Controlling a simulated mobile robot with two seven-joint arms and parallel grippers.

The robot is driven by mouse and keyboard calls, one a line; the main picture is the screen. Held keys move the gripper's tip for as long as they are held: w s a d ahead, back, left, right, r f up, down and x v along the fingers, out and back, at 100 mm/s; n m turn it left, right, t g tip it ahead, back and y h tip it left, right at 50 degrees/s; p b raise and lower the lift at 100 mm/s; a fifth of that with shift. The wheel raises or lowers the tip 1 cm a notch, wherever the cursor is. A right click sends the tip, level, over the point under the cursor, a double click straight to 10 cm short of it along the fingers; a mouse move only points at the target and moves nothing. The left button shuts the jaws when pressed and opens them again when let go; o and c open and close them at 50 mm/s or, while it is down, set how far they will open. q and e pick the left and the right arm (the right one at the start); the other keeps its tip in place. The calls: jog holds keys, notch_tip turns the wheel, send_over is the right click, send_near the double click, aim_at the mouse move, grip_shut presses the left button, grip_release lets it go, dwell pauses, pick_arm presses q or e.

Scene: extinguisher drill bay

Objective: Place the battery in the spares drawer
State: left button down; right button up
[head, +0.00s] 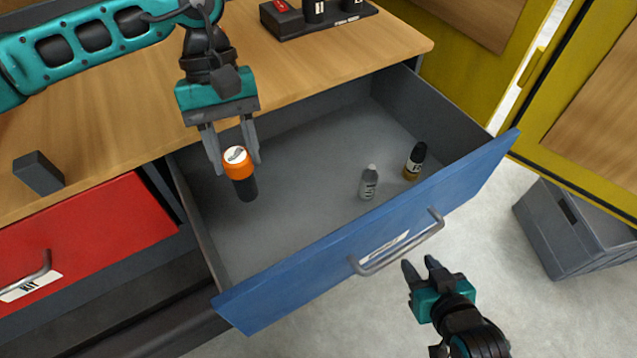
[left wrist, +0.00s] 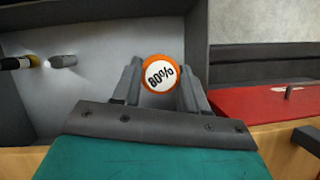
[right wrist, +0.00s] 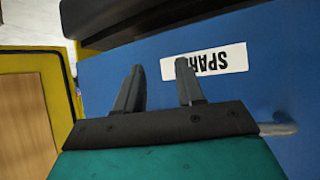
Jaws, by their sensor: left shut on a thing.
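The battery (head: 240,170) has an orange top and a dark lower body. My left gripper (head: 234,160) is shut on it and holds it upright over the left part of the open blue-fronted spares drawer (head: 290,215). In the left wrist view the battery's round end (left wrist: 160,75) reads "80%" between the fingers. Whether its lower end touches the drawer floor I cannot tell. My right gripper (head: 420,268) is empty with its fingers apart, in front of the drawer near its handle (head: 400,250). The right wrist view shows the drawer's label (right wrist: 204,62).
A small grey bottle (head: 369,182) and a dark bottle with a yellowish base (head: 414,161) stand in the drawer's right part. A red drawer (head: 85,235) is at left, and a dark block (head: 38,173) lies on the wooden worktop (head: 330,60). A grey crate (head: 575,230) stands on the floor.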

pick_arm(q)
notch_tip(320, 180, down, 19)
jog(key=s+d+n+t+h+b, duration=0.2)
jog(key=n+t+b, duration=0.3)
jog(key=n, duration=1.1)
jog(key=shift+s+r+h, duration=0.15)
jog(key=shift+r+h, duration=0.05)
jog(key=shift+h, duration=0.2)
jog(key=shift+f, duration=0.1)
jog(key=c, duration=0.6)
grip_release()
